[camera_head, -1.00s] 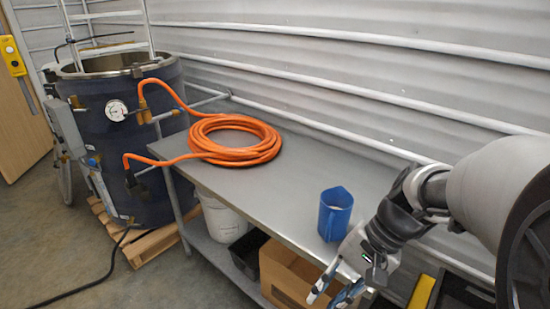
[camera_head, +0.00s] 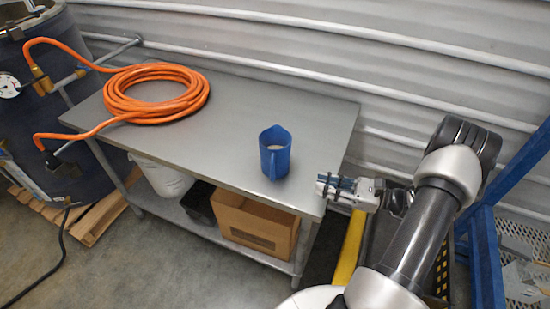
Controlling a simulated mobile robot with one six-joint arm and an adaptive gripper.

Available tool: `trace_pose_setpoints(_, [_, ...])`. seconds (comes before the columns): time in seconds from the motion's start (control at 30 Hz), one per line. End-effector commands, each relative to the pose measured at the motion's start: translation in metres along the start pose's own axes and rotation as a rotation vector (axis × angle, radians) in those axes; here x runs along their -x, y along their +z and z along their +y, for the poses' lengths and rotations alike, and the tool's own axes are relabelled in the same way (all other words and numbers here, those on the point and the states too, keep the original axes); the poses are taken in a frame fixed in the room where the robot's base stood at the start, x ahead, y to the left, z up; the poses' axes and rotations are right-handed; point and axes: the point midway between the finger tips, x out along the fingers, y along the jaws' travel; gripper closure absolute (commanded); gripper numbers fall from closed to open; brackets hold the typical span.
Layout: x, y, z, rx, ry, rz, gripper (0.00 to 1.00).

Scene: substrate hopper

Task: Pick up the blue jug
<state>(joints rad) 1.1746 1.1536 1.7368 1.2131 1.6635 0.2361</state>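The blue jug (camera_head: 276,150) stands upright on the grey metal table (camera_head: 225,110), right of the table's middle, with its handle facing the front edge. My gripper (camera_head: 324,187) is at the table's right end, to the right of and a little nearer than the jug. A gap separates the two, and nothing touches the jug. The gripper is small and seen from the side, so I cannot tell how far its fingers are apart.
A coiled orange hose (camera_head: 156,92) lies on the table's left part and runs to a dark tank (camera_head: 50,130). A cardboard box (camera_head: 255,222), a black bin (camera_head: 199,203) and a white bucket (camera_head: 163,178) sit on the lower shelf. A blue frame (camera_head: 487,258) stands at the right.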

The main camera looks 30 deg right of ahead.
Motion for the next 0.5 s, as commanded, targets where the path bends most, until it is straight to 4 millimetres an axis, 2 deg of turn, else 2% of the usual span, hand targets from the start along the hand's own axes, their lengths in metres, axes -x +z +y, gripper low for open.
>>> trace_pose_setpoints(0.3, [-0.071, -0.001, 0.002, 0.001, 0.009, 0.002, 0.79])
trace_pose_setpoints(0.5, [-0.103, -0.001, 0.002, 0.001, 0.008, 0.003, 0.79])
